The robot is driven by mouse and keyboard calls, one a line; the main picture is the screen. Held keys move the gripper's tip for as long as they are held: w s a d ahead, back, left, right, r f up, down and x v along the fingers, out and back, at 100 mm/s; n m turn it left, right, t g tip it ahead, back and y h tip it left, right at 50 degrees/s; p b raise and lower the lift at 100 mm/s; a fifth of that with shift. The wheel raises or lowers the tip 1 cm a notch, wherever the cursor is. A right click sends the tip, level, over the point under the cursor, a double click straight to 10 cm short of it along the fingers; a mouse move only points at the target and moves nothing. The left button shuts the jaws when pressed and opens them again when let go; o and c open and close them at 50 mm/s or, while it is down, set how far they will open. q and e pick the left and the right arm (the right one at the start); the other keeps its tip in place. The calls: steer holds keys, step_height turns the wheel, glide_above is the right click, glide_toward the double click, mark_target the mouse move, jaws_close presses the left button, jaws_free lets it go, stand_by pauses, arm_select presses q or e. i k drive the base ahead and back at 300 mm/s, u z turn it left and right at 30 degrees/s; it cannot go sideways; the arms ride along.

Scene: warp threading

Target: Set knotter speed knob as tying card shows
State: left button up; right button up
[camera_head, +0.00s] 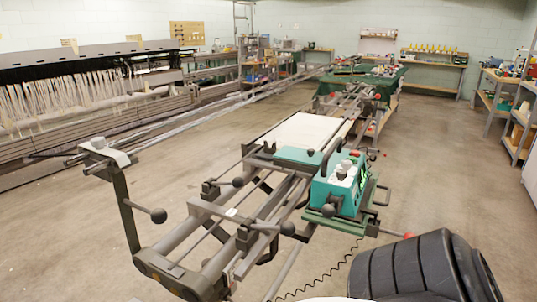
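The knotter (336,190) is a teal machine head with dark end plates, mounted on the rail frame right of centre. Light grey knobs (346,167) stand on its top; their markings and setting are too small to read. A small bright green patch shows on its right side. I cannot pick out the tying card for certain. A small white tag (231,212) lies on the frame's front crossbar, and a pale sheet or pad (106,153) sits on the post at left; no writing is legible on either. Neither of my grippers is in view.
The long metal frame (200,240) with black ball-ended handles fills the middle. A loom (70,95) with white yarns stands at the left. A coiled black cord (320,283) hangs near the front. Workbenches (435,65) line the back and right. The concrete floor (440,160) right of the knotter is clear.

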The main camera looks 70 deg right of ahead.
mark_target(347, 164)
steer(key=u, duration=0.15)
steer(key=k, duration=1.05)
steer(key=z, duration=1.4)
